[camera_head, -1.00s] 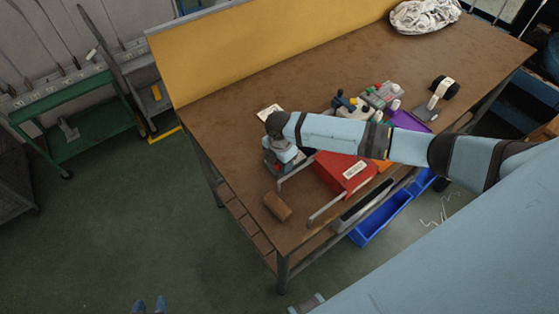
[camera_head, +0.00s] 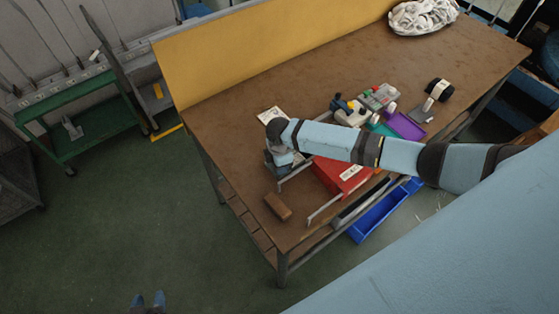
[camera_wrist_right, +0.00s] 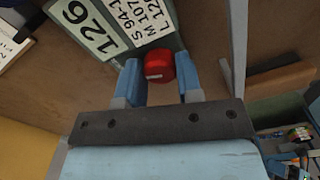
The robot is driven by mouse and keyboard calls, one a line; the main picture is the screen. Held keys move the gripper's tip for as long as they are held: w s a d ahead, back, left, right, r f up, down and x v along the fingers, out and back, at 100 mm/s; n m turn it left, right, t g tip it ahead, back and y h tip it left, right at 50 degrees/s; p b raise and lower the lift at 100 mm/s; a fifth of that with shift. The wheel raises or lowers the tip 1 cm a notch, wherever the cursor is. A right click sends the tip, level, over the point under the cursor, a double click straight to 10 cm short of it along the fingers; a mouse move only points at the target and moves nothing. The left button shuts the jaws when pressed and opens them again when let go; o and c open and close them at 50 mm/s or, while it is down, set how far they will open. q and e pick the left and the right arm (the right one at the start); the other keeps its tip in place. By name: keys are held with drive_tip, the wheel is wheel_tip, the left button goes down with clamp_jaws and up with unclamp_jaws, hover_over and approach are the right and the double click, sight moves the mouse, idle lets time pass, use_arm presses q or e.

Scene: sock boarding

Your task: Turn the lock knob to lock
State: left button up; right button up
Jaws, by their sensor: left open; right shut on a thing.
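The red lock knob (camera_wrist_right: 158,65) is in the right wrist view, in front of a grey-green plate with white number labels (camera_wrist_right: 88,22). My right gripper (camera_wrist_right: 160,78) is shut on the knob, one blue finger on each side of it. In the head view my right arm comes in from the right over the table and hides the knob and most of the device under its wrist (camera_head: 280,160). My left gripper (camera_head: 148,300) shows only as two blue fingertips at the bottom edge, open and empty, over the floor and away from the table.
The brown table (camera_head: 235,120) holds a red box (camera_head: 340,175), a brown block (camera_head: 277,206), a purple tray (camera_head: 406,125) and a white cloth heap (camera_head: 422,16). Blue bins (camera_head: 378,217) sit below the front edge. The table's back left is clear.

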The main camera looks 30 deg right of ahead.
drive_tip(key=o, duration=0.9)
drive_tip(key=shift+o, duration=0.2)
drive_tip(key=shift+r, duration=0.1)
wheel_tip(320, 180, up, 14)
drive_tip(key=b, duration=0.1)
